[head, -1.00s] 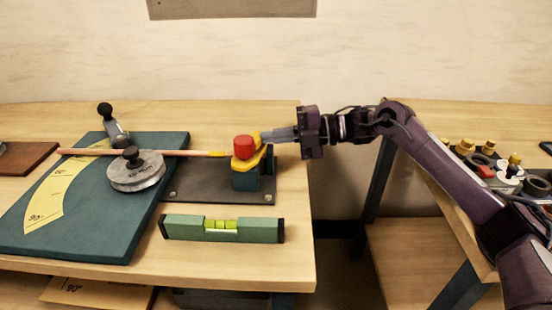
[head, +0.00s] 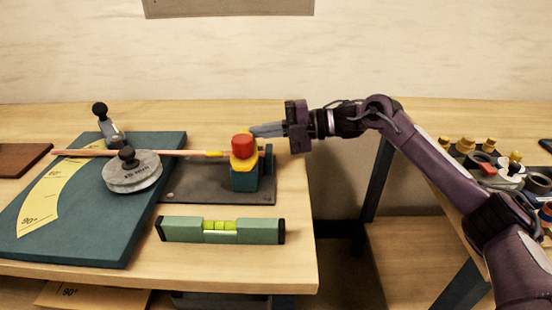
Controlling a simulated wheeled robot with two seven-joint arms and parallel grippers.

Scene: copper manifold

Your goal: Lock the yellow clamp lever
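The yellow clamp lever (head: 244,162) with its red knob (head: 242,146) sits on a teal clamp block (head: 244,181) at the right end of the dark base plate. A copper tube (head: 185,153) runs left from the clamp, with a yellow band near its right end. My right gripper (head: 254,131) reaches in from the right. Its grey fingers are together, with the tips just behind and right of the red knob. I cannot tell whether they touch the knob or lever. My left gripper is not in view.
A teal bending board (head: 70,226) with a grey round former (head: 133,176) and a black-knobbed handle (head: 101,111) lies at left. A green spirit level (head: 185,229) lies in front of the clamp. A second bench at right holds several fittings (head: 488,168); a gap separates the benches.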

